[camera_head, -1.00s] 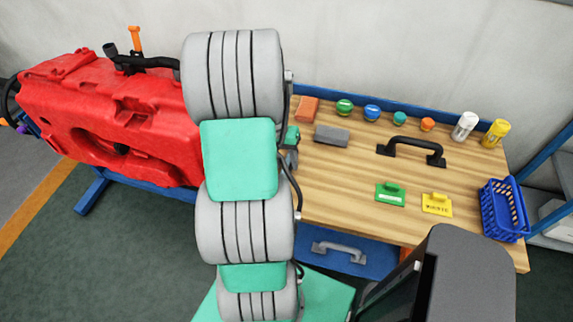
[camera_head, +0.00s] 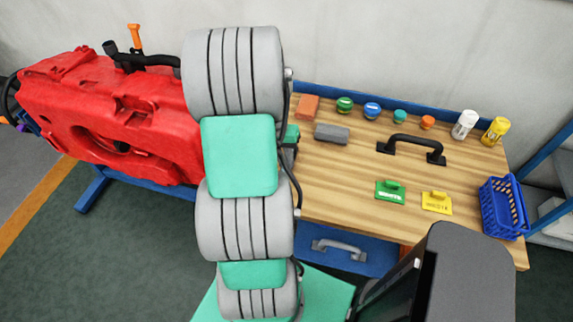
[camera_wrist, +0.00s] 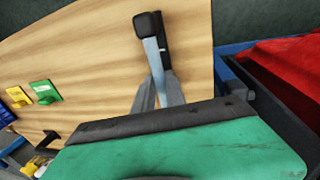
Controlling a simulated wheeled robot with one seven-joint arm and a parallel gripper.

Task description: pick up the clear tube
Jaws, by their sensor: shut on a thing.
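My gripper (camera_wrist: 156,30) shows in the wrist view above the wooden tabletop, its black-tipped grey fingers close together and nearly in line. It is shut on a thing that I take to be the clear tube. The tube's outline cannot be made out between the fingers, and no other clear tube stands out in either view. In the head view my arm hides the gripper and the left end of the table.
A blue basket (camera_head: 503,208) is at the right. A red tank (camera_head: 110,120) stands left of my arm.

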